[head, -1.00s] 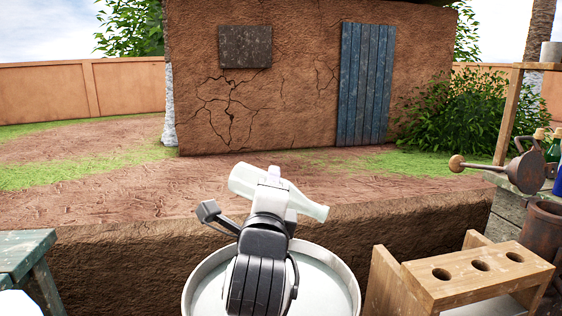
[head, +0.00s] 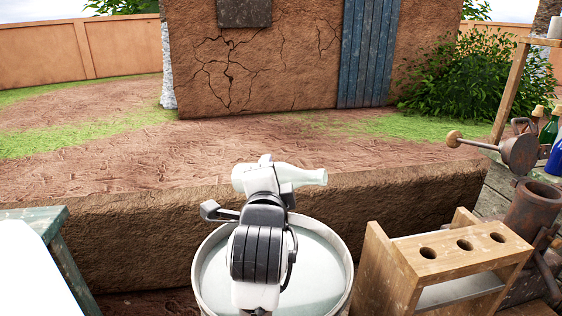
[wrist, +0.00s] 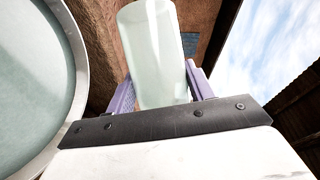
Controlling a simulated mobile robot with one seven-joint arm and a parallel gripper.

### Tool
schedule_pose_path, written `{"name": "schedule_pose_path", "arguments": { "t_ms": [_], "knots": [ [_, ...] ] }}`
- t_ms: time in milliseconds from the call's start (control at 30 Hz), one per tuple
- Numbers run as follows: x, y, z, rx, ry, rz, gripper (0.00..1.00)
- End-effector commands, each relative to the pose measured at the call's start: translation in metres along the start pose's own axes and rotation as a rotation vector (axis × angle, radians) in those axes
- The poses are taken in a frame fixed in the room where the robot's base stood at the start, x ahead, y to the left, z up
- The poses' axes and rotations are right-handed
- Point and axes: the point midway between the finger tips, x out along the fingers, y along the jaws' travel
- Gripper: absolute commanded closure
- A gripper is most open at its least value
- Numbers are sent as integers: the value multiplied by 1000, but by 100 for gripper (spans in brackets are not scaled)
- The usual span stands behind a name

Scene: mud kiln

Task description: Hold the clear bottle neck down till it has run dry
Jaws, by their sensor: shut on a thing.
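The clear bottle (head: 302,176) is pale and see-through. In the head view it lies about level, neck to the right, above the far side of a round tub (head: 207,253). My gripper (head: 266,172) is shut on its body. In the wrist view the bottle (wrist: 155,45) stands between the two purple fingers of the gripper (wrist: 160,88), one on each side. No stream shows at the mouth, and I cannot tell whether liquid is inside. My arm hides part of the tub.
The tub holds a pale, flat surface. A wooden rack (head: 440,258) with three holes stands to its right. A green table (head: 60,240) is at the left. A mud ledge (head: 140,238) runs behind.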

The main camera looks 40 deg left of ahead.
Motion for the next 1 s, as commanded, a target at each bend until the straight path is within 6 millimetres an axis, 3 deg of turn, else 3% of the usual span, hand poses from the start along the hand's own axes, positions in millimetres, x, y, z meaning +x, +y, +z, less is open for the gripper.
{"name": "schedule_pose_path", "arguments": {
  "t_ms": [133,800,1000],
  "knots": [
    [-1,-7,-2,-88,0,38,74],
    [0,-6,-2,-572,0,238,74],
    [0,-1,0,-625,0,260,74]
  ]
}}
